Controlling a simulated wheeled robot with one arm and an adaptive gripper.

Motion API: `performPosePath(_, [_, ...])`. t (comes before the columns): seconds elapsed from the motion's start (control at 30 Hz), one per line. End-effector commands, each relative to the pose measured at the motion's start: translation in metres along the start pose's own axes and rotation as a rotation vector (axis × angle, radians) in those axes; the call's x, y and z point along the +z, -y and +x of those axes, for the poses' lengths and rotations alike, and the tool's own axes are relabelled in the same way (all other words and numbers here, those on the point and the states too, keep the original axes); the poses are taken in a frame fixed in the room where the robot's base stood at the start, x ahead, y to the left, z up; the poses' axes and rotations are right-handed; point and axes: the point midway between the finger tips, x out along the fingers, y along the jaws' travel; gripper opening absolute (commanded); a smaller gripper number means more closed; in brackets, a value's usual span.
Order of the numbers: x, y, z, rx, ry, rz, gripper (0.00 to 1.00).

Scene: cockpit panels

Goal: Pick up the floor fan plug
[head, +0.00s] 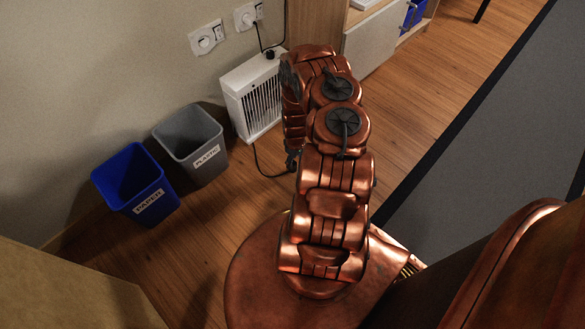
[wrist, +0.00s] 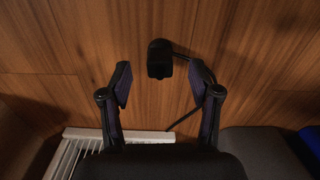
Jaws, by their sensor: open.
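The floor fan plug (wrist: 159,59) is a small black piece in the wrist view, over the wood floor. Its black cable runs off to the right and curves down. My gripper (wrist: 160,69) is open, with one dark finger on each side of the plug and a visible gap to both. I cannot tell how far the plug is below the fingertips. In the head view a dark end of my gripper (head: 291,160) shows beside my copper arm, near the cable. The plug is not clearly distinguishable there. The white floor fan (head: 253,100) stands against the wall.
A grey plastic bin (head: 190,148) and a blue paper bin (head: 137,185) stand left of the fan. Wall sockets (head: 206,39) are above it, with a plugged-in cable at the right one. A wooden cabinet (head: 318,27) stands right of the fan. Floor to the right is clear.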

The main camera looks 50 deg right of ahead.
Motion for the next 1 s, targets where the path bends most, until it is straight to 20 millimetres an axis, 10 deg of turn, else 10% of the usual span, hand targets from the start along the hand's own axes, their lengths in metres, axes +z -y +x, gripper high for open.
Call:
performPosePath(0.8, [-0.006, -0.001, 0.049, 0.0, 0.0, 0.0, 0.62])
performPosePath(1.0, [-0.006, -0.001, 0.049, 0.0, 0.0, 0.0, 0.43])
